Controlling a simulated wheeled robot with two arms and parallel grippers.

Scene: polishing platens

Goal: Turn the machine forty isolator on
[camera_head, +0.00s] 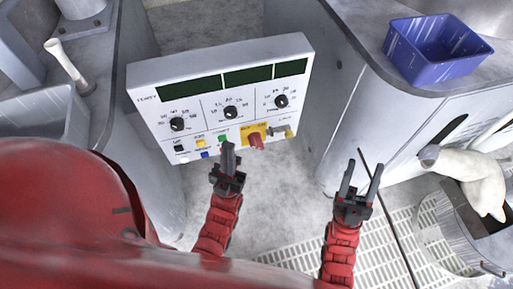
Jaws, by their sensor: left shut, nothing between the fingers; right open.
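The machine forty panel (205,111) is a white control box with dark displays, black dials and small coloured buttons along its lower part. The isolator is a red handle (256,141) on a yellow plate (246,132) at the lower right of the panel. My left gripper (228,150) is shut and empty. It appears just left of the red handle, in front of the panel's lower edge; I cannot tell whether it touches the panel. My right gripper (361,168) is open and empty, right of and below the panel, apart from it.
A blue bin (436,48) stands on the grey machine top at the upper right. A white bent spout (470,172) and a metal drum (452,238) are at the right. A thin dark rod (389,210) stands close to my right gripper. A floor grate (300,255) lies below.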

